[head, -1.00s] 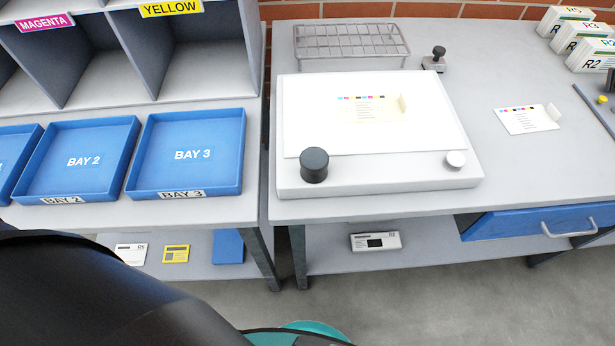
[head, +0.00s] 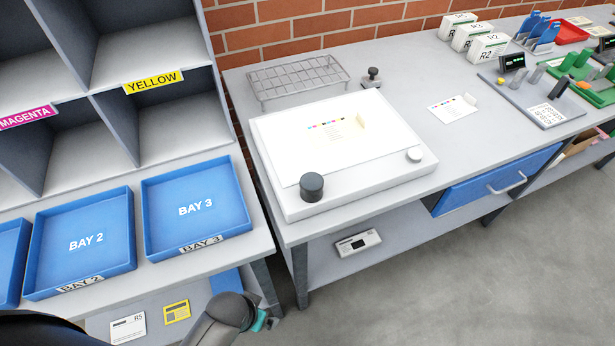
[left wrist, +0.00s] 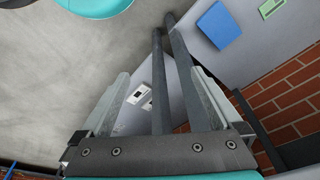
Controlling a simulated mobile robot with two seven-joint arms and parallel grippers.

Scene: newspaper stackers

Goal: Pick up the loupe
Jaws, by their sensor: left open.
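A black cylinder (head: 312,186) that looks like the loupe stands upright on the front left corner of the white light table (head: 350,190). My left gripper (left wrist: 160,74) is open and empty in the left wrist view, pointing down past the bench legs. In the head view, part of my left arm shows at the bottom, well below and left of the loupe; its fingers are not clear there. The loupe cannot be made out in the left wrist view. My right gripper is in neither view.
A white knob (head: 414,155) sits on the light table's right front. Behind are a wire rack (head: 297,77) and a small dark-knobbed tool (head: 373,76). A printed card (head: 452,109) lies to the right. Blue bay trays (head: 197,208) fill the left bench. Floor in front is clear.

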